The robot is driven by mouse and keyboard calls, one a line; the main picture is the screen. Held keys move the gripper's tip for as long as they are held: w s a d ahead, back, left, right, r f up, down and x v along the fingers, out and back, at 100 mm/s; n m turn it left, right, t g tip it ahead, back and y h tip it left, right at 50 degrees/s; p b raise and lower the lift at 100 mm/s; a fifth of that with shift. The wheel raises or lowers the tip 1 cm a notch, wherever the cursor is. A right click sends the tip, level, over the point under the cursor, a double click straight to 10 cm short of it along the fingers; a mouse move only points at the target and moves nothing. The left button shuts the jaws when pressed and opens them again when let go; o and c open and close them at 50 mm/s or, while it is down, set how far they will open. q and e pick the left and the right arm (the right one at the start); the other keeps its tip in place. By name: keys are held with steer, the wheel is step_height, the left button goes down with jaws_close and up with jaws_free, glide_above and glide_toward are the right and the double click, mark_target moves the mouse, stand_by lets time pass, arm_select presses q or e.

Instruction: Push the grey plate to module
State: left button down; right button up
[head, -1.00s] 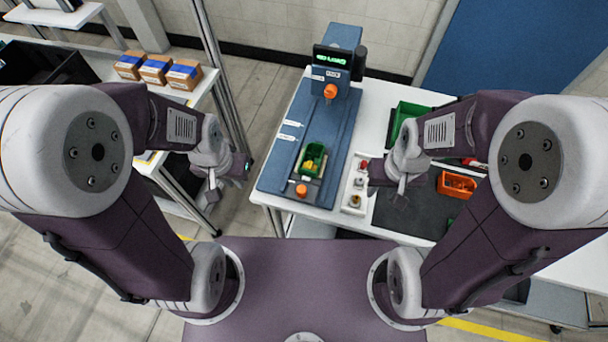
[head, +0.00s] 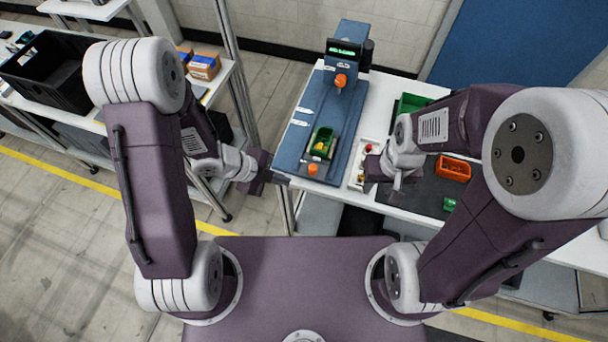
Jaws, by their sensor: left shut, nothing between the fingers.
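The grey plate (head: 308,160) lies low on the blue rail bed, with a green bin (head: 321,143) on it and an orange knob (head: 313,169) at its near end. Small yellow parts sit in the bin. The module (head: 344,55) is the blue tower at the far end of the bed, with a green-lit display and its own orange knob. My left gripper (head: 278,179) is shut and empty, beside the bed's near left corner and apart from the knob. My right gripper (head: 398,186) is over the table, right of the bed; its fingers are too small to read.
A white tray (head: 360,176) with small parts lies right of the bed. An orange bin (head: 453,168) and a green bin (head: 411,103) stand further right. A black crate (head: 48,72) and boxes (head: 204,66) are on the left shelf. The bed between plate and module looks clear.

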arm_select(q)
steer(key=w+d+f, duration=0.1)
steer(key=d+f, duration=0.1)
steer(key=w+d+f, duration=0.1)
steer(key=w+d+f+p, duration=0.1)
steer(key=d+f, duration=0.1)
steer(key=shift+w+d+f, duration=0.3)
steer(key=shift+w+d, duration=0.05)
steer(key=shift+w, duration=0.05)
steer(key=shift+w+d, duration=0.25)
steer(key=shift+w, duration=0.05)
steer(key=shift+w+f, duration=0.1)
